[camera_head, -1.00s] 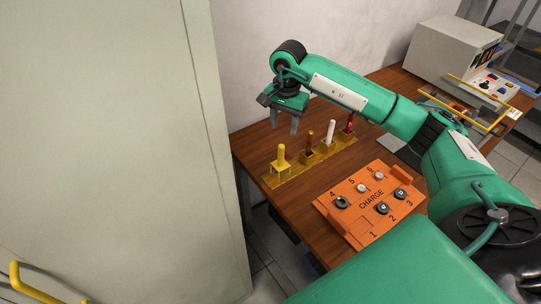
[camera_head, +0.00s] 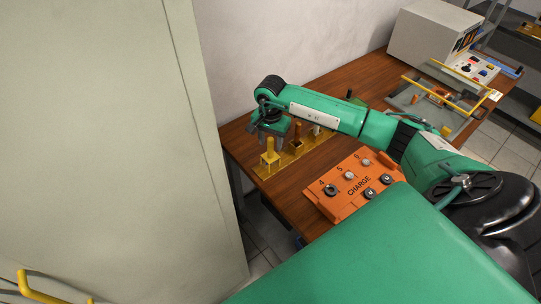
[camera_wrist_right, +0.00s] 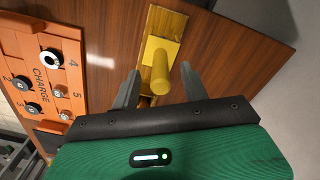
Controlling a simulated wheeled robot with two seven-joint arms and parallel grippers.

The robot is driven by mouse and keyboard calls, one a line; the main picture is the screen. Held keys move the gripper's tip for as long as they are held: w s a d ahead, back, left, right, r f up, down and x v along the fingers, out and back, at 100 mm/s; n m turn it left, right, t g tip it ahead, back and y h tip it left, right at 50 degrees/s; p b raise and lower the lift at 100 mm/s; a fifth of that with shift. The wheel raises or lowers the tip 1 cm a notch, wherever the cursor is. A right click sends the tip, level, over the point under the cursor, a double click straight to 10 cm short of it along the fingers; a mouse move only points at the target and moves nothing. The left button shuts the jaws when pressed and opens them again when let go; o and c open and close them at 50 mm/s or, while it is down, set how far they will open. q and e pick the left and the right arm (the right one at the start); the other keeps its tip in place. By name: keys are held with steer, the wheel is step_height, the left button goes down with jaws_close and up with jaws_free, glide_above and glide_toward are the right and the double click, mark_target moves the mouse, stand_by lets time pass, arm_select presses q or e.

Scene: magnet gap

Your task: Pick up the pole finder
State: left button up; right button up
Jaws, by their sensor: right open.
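Upright handled tools stand in a yellow rack (camera_head: 264,172) along the table's left end; I cannot tell which is the pole finder. A yellow one (camera_head: 270,157) is nearest, then a brown one (camera_head: 297,132) and a white one (camera_head: 316,129), partly behind my right arm. My right gripper (camera_head: 268,138) is open above the yellow tool. In the right wrist view, the yellow handle (camera_wrist_right: 160,72) shows between the two spread grey fingers (camera_wrist_right: 158,86), apart from both. The red tool seen earlier is hidden by my arm. My left gripper is not in view.
An orange CHARGE panel (camera_head: 350,186) with numbered posts lies on the wooden table (camera_head: 300,174), right of the rack. A pale cabinet (camera_head: 110,140) stands close on the left. A wall (camera_head: 250,45) rises behind the rack. A grey instrument (camera_head: 425,38) stands at the far right.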

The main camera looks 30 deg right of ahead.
mark_target(270, 153)
step_height(270, 153, down, 2)
steer(key=shift+f, duration=0.2)
jaws_close()
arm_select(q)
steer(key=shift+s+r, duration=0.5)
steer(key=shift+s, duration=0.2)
arm_select(e)
steer(key=shift+r, duration=0.1)
